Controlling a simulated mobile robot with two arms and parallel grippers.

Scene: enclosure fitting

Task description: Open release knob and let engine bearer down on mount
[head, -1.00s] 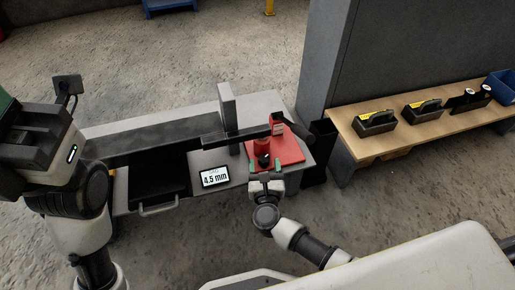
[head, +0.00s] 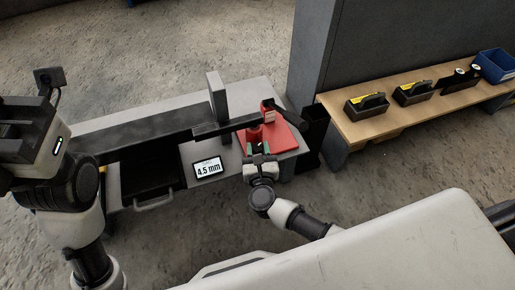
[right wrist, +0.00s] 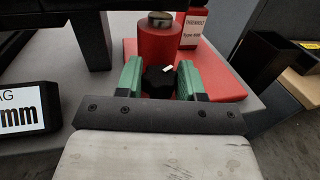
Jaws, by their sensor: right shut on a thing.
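My right gripper (right wrist: 160,70) is shut on the black release knob (right wrist: 158,80), which has a white mark on top. Its green fingers lie on both sides of the knob. In the head view the right gripper (head: 260,157) is at the front of a red cylinder (head: 254,134) on a red base plate (head: 276,137). The cylinder's metal top shows in the right wrist view. A long grey beam (head: 140,127), which looks like the engine bearer, ends in a dark bar reaching over the cylinder. I cannot tell whether it touches the mount.
A display (head: 207,168) on the grey bench reads 4.5 mm. A grey post (head: 217,95) stands behind the bar. A dark bin (head: 312,130) stands right of the bench. A wooden bench (head: 428,105) holds black tools and a blue box (head: 495,65).

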